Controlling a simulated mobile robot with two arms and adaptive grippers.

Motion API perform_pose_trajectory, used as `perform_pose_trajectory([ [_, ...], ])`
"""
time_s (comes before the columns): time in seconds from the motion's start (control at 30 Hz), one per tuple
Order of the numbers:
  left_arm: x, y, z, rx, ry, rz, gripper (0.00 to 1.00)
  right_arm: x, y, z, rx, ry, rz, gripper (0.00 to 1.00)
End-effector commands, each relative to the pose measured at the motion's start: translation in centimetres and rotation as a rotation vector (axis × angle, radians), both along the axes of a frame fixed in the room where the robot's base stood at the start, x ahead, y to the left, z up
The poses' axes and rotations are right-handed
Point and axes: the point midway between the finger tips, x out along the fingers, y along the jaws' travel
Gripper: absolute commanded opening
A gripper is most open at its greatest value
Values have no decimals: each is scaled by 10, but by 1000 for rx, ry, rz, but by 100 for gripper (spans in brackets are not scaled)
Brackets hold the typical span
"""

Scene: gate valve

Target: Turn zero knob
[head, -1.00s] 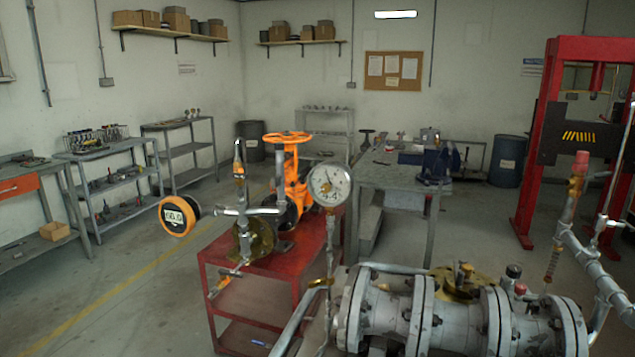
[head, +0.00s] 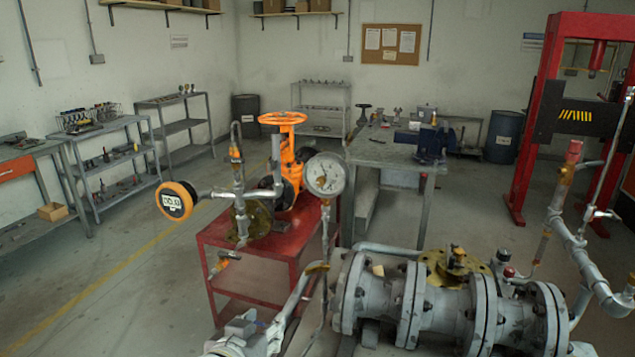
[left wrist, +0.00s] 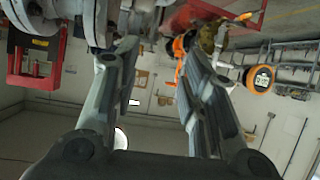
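No part that I can clearly tell as the zero knob shows; it is too small or hidden. A round digital gauge (head: 177,201) with an orange rim and pale display sits at the left end of the pipework. It also shows upside down in the left wrist view (left wrist: 262,79). A white dial gauge (head: 325,174) stands to its right on a thin pipe. My left gripper (head: 243,330) shows partly at the bottom of the head view, below and right of the digital gauge. In the left wrist view its fingers (left wrist: 160,50) are apart, with nothing between them. My right gripper is out of view.
A red cart (head: 262,248) carries the orange valve (head: 284,122) and pipework. A large grey flanged valve body (head: 455,300) fills the lower right. A grey workbench (head: 385,150) stands behind. The floor left of the cart is clear.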

Motion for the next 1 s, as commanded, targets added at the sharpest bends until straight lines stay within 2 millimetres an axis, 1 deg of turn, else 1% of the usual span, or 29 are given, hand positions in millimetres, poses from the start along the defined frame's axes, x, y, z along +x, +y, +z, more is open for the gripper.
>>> perform_pose_trajectory([
  [0.03, 17, -9, 30, -10, -73, -12, 39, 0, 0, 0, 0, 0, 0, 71],
  [0.07, 25, -14, 46, -19, -111, -18, 39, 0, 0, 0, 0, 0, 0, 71],
  [0.1, 34, -22, 67, -29, -160, -29, 39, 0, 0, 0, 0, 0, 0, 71],
  [0.17, 47, -32, 99, -45, -232, -44, 39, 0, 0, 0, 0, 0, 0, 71],
  [0.2, 53, -39, 118, -53, -277, -54, 39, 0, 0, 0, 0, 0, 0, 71],
  [0.3, 65, -52, 159, -69, -367, -76, 39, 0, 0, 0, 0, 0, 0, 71],
  [0.4, 71, -61, 188, -82, -430, -93, 39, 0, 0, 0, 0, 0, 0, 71],
  [0.53, 74, -67, 206, -89, -468, -105, 39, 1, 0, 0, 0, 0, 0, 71],
  [0.67, 81, -70, 210, -91, -473, -106, 39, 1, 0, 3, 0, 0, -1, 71],
  [0.77, 92, -73, 210, -90, -472, -106, 39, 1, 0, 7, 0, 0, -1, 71],
  [1.0, 130, -86, 211, -88, -472, -106, 39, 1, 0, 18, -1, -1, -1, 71],
])
